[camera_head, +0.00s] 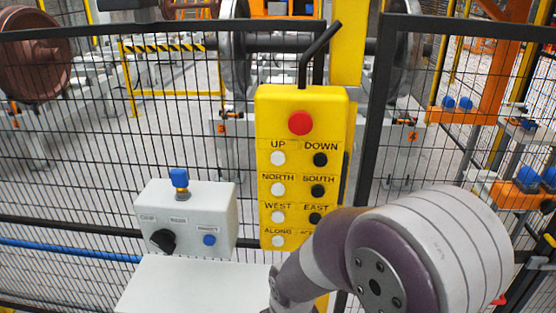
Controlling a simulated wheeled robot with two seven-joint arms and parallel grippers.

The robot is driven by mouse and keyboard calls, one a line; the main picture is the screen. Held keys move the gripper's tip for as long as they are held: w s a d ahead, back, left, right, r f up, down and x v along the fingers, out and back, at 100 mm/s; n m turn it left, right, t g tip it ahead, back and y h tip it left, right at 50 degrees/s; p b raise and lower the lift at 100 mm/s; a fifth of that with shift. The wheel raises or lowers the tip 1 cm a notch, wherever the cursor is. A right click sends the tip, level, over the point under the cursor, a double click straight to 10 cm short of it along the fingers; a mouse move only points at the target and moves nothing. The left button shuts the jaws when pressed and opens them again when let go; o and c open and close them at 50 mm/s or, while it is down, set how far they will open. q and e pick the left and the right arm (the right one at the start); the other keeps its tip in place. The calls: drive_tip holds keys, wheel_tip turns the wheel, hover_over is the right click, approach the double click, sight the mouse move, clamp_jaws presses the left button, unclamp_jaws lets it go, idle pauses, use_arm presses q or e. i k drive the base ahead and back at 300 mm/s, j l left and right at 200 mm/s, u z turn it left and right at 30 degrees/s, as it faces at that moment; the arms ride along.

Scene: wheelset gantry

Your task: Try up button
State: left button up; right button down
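A yellow control pendant (266,110) hangs upright in front of the fence, near the middle of the head view. The UP button (278,158) is white and round, in the left column of the pendant's top row, below its label. The black DOWN button (320,159) is beside it on the right. A red button (300,123) sits above both. My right arm comes in from the lower right and covers the pendant's bottom right corner, partly hiding the lowest row. Neither my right gripper nor my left gripper is visible.
A grey control box (216,204) with a black knob (163,240), a blue button (209,240) and a blue-topped part (179,178) stands left of the pendant. A pale surface (190,285) lies below. Dark mesh fencing (90,130) spans behind, with wheelsets beyond.

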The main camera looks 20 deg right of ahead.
sight(277, 158)
drive_tip(key=i+l, duration=0.1)
drive_tip(key=i+z, duration=0.15)
drive_tip(key=z, duration=0.15)
drive_tip(key=i+z, duration=0.15)
drive_tip(key=z, duration=1.1)
